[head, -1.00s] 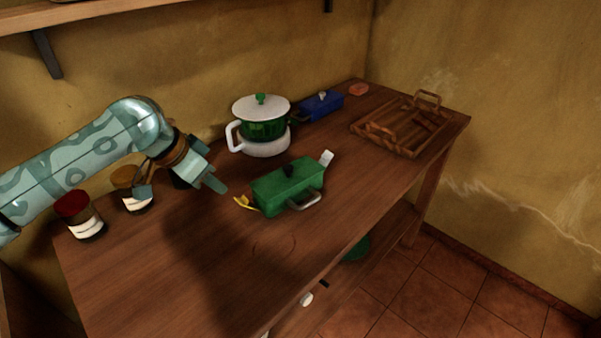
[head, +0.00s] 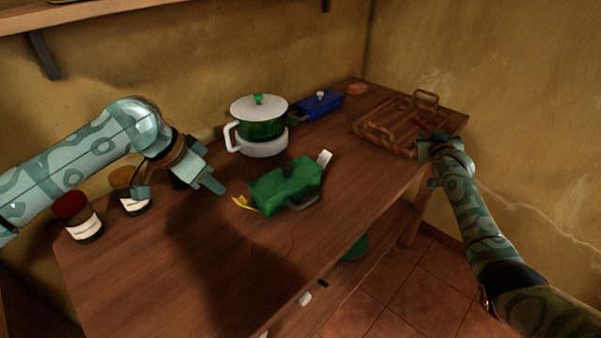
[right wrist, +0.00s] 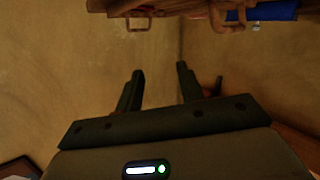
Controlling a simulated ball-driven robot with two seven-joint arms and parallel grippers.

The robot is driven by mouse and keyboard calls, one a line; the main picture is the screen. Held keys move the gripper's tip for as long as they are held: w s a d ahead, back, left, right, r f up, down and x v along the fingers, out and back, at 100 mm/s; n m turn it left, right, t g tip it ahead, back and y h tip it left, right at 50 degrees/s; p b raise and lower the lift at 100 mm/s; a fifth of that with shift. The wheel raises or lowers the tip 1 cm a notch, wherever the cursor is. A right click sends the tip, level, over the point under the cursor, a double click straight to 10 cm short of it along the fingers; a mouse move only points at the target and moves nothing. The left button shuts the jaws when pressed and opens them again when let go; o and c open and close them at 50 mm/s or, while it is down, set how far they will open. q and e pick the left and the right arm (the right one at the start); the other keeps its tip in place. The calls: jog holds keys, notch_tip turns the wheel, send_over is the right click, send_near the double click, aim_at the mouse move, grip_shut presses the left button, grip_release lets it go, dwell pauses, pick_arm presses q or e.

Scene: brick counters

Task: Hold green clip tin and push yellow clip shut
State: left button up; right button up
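The green clip tin (head: 285,189) sits on the wooden counter, with a grey handle on its near side. A yellow clip (head: 243,203) sticks outward and low at its left end. A white clip (head: 325,157) stands up at its right end. My left gripper (head: 178,188) is open and empty, left of the tin and above the counter, apart from the yellow clip. My right gripper (head: 428,162) is at the counter's right edge near the wooden rack, well right of the tin. The right wrist view shows its fingers (right wrist: 160,80) apart with nothing between them.
A green pot with a white lid (head: 260,122) and a blue box (head: 321,106) stand behind the tin. The wooden rack (head: 385,128) is at the far right. Two jars (head: 78,216) stand at the left under my left arm. The counter in front of the tin is clear.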

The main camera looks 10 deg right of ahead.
jog(key=w+a+r+y, duration=0.35)
jog(key=a+r, duration=0.35)
jog(key=a, duration=0.4)
notch_tip(320, 180, up, 3)
jog(key=n+g+y, duration=0.5)
jog(key=g, duration=0.2)
send_over(292, 205)
jog(key=w+d, duration=0.3)
jog(key=d, duration=0.1)
jog(key=s+a+f+n+g+h, duration=0.1)
jog(key=s+a+f+n, duration=0.1)
jog(key=s, duration=0.3)
jog(key=s+a+f+n+g+h, duration=0.1)
jog(key=s+a+g, duration=0.1)
jog(key=s, duration=0.3)
jog(key=x, duration=1.6)
jog(key=shift+w+d, duration=0.15)
jog(key=shift+d, duration=0.25)
